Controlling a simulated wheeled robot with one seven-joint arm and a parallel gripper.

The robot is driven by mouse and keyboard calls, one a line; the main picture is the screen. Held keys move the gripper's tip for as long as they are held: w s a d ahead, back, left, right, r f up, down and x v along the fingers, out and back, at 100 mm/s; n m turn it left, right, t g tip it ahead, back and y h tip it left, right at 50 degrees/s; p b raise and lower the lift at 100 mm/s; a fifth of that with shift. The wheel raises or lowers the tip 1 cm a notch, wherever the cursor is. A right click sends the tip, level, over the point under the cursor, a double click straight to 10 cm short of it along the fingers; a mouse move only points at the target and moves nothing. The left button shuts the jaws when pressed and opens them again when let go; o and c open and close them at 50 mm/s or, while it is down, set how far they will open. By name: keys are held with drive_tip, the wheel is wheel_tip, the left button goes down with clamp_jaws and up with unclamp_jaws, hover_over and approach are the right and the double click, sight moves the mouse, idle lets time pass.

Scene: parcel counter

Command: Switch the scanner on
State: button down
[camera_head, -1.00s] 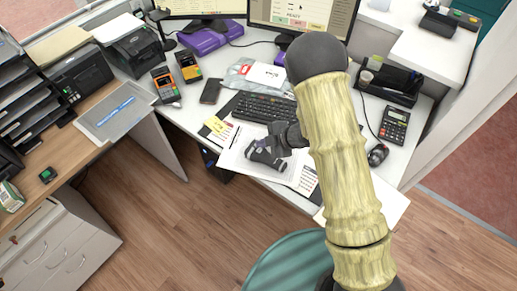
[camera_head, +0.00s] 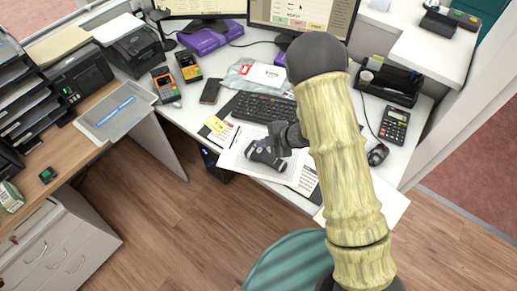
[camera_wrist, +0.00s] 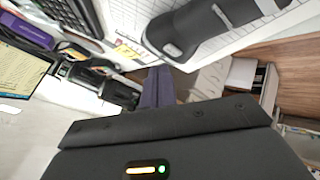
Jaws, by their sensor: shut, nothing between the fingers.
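A dark handheld device with lighter grey bands, which looks like the scanner (camera_head: 269,159), lies on the papers near the desk's front edge. In the wrist view the scanner (camera_wrist: 205,28) shows its near end, with a pale grey patch on it. My gripper (camera_head: 261,145) reaches in from the right, low over the scanner. In the wrist view the purple fingers of my gripper (camera_wrist: 158,72) are together and empty, close beside the scanner's end. I cannot tell whether they touch it. No lit lamp shows on the scanner.
A keyboard (camera_head: 264,108) lies behind the papers (camera_head: 232,158). A phone (camera_head: 210,91) and two orange terminals (camera_head: 163,84) are to the left. A mouse (camera_head: 377,154) and calculator (camera_head: 395,125) are to the right. Monitors (camera_head: 310,15) stand behind.

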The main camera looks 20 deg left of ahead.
sight(263, 152)
drive_tip(key=shift+f, duration=0.15)
drive_tip(key=shift+f+b, duration=0.3)
drive_tip(key=shift+f+b, duration=0.3)
drive_tip(key=shift+f, duration=0.15)
idle(0.8)
drive_tip(key=shift+r, duration=0.1)
drive_tip(key=shift+r+p, duration=0.75)
drive_tip(key=shift+r, duration=0.05)
wheel_tip(263, 152, up, 6)
drive_tip(key=p, duration=0.5)
